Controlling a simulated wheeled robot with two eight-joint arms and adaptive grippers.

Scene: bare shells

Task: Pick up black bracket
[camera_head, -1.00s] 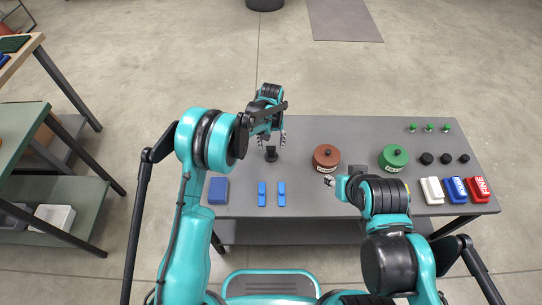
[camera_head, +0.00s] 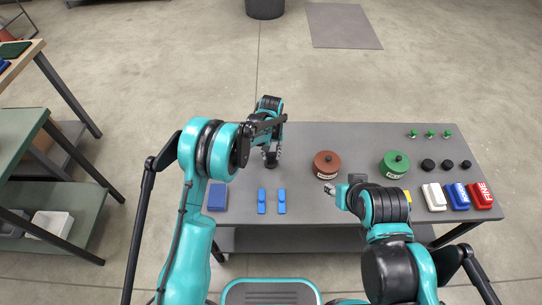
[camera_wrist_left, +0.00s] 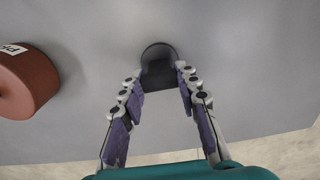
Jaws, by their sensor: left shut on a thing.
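The black bracket (camera_head: 270,164) stands on the grey table, left of the brown round pot. In the left wrist view the black bracket (camera_wrist_left: 158,70) shows a round base and a dark block between the fingertips. My left gripper (camera_head: 272,153) points down over it, its fingers shut on its sides; the fingers also show in the left wrist view (camera_wrist_left: 157,76). The bracket still appears to rest on the table. My right gripper (camera_head: 331,188) hovers over the table's front part, below the brown pot; its fingers are too small to read.
The brown pot (camera_head: 327,163) and green pot (camera_head: 395,164) stand to the right. Black discs, green pegs and coloured boxes (camera_head: 457,196) fill the right end. The back left tabletop is clear.

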